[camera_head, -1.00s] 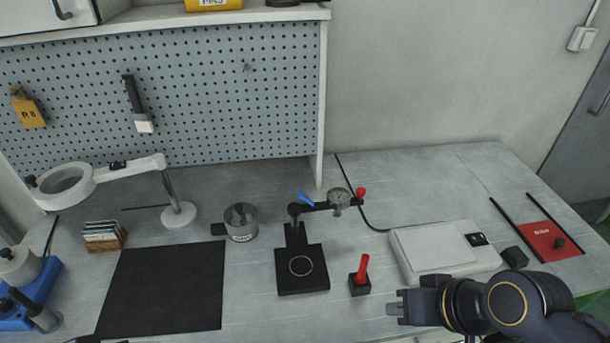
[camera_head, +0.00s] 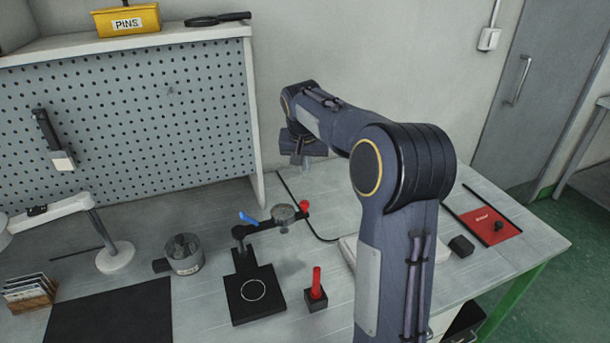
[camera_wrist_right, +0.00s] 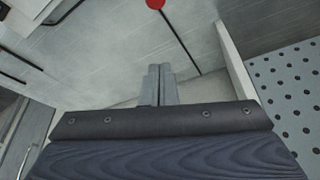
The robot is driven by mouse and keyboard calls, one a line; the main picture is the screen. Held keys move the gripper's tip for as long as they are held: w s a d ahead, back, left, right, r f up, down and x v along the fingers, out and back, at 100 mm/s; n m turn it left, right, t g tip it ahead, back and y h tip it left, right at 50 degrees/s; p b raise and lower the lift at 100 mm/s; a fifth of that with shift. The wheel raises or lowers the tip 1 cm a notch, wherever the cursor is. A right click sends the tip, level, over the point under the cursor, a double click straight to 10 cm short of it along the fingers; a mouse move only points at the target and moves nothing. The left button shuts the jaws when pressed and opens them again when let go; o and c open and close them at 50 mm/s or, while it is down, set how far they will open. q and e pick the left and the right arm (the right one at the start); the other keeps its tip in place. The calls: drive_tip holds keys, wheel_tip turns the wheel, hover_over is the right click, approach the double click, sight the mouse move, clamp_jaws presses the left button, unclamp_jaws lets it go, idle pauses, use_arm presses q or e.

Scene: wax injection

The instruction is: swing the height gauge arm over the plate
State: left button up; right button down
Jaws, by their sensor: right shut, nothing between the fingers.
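The height gauge has a black base plate (camera_head: 268,310) with a pale ring on it. Its post (camera_head: 239,256) rises at the back of the plate. The gauge arm (camera_head: 262,224) points right and back, away from over the plate, with a round dial (camera_head: 283,213), a red knob (camera_head: 304,206) at its end and a blue lever (camera_head: 248,218) near the post. My right gripper (camera_head: 307,164) is shut and empty, raised behind the red knob and apart from it. In the right wrist view its fingers (camera_wrist_right: 158,72) are together; the red knob (camera_wrist_right: 155,4) shows at the top edge. My left gripper is out of view.
A red-handled block (camera_head: 316,293) stands right of the plate. A clear cup (camera_head: 184,255) and a magnifier lamp base (camera_head: 115,258) are to the left. My right arm hides part of the white scale (camera_head: 349,250). The pegboard (camera_head: 130,110) stands behind.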

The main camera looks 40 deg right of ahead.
wheel_tip(320, 180, down, 9)
drive_tip(key=shift+s+a+r+p, duration=0.2)
drive_tip(key=shift+s+a+p, duration=0.15)
drive_tip(key=shift+s+p, duration=0.05)
idle(0.4)
